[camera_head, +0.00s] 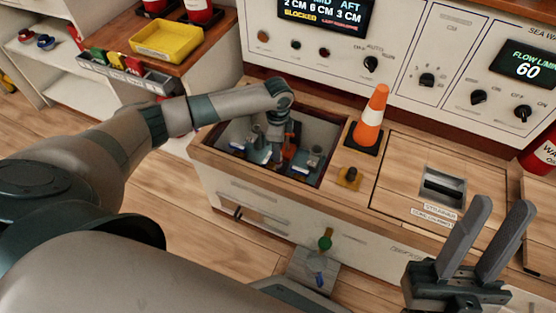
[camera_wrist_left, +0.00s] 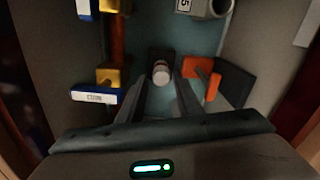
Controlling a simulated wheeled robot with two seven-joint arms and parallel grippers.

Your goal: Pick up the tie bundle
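My left arm reaches down into an open recessed bin (camera_head: 205,147) in the wooden counter. My left gripper (camera_head: 275,145) is inside it, and its fingers are hard to make out in the head view. In the left wrist view, the left gripper (camera_wrist_left: 160,95) has its two dark fingers apart. A small dark piece with a pale round end (camera_wrist_left: 161,72) shows between and just beyond the fingers; I cannot tell whether it is the tie bundle. No other thing is clearly a tie bundle. My right gripper (camera_head: 500,222) is open and empty at the lower right.
Beside the fingers lie an orange piece (camera_wrist_left: 213,80) and a yellow piece with a white-and-blue label (camera_wrist_left: 95,96). A grey tubular piece (camera_wrist_left: 213,7) is farther in. The bin walls are close. An orange cone (camera_head: 371,116) and a strainer hatch (camera_head: 443,187) are right of the bin.

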